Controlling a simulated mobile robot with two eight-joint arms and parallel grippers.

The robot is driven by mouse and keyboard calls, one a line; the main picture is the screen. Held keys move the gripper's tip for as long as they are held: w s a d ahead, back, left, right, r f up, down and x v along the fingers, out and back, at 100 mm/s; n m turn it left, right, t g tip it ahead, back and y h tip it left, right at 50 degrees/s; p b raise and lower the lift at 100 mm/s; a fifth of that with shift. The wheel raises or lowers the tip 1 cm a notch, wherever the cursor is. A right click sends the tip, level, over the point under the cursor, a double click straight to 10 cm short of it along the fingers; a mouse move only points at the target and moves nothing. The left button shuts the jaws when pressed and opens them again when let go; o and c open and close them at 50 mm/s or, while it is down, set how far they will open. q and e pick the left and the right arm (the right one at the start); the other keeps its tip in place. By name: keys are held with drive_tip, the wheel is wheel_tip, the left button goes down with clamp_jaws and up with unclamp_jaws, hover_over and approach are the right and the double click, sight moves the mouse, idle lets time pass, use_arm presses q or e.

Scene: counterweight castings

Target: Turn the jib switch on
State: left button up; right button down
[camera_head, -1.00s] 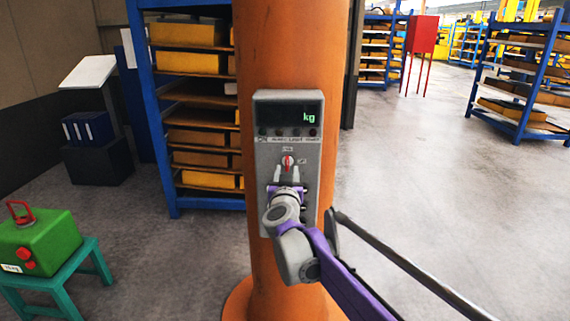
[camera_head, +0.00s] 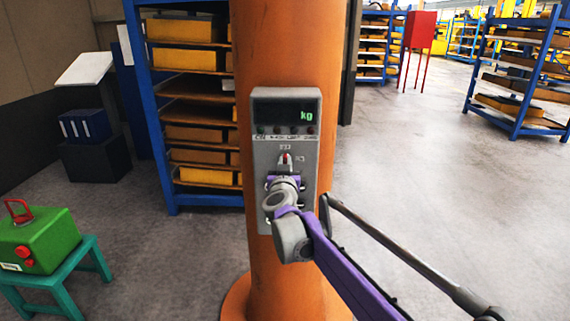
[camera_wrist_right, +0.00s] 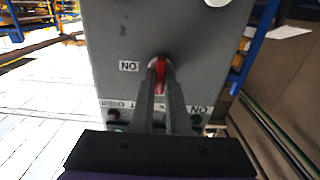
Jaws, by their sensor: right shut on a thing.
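The jib switch is a red knob (camera_head: 285,156) on the grey control box (camera_head: 310,195), which is fixed to the orange column. My right gripper (camera_head: 285,164) reaches it from below and in front, with its fingers close together on the knob. In the right wrist view, the two grey fingers (camera_wrist_right: 160,82) pinch the red knob (camera_wrist_right: 160,70). An ON label appears upside down beside it. The fingers hide part of the knob, so its exact setting is hard to read. My left gripper is not in view.
A blue rack (camera_head: 160,110) stands behind the orange column (camera_head: 280,50).

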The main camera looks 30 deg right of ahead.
idle(0.4)
drive_tip(key=m, duration=0.3)
drive_tip(key=shift+m, duration=0.4)
drive_tip(key=shift+s+d+f+m+p, duration=0.1)
drive_tip(key=shift+m+p, duration=0.45)
drive_tip(key=shift+m, duration=2.95)
drive_tip(key=shift+d+f+m+p, duration=0.1)
drive_tip(key=shift+m+p, duration=0.4)
drive_tip(key=shift+m, duration=3)
drive_tip(key=c, duration=0.9)
unclamp_jaws()
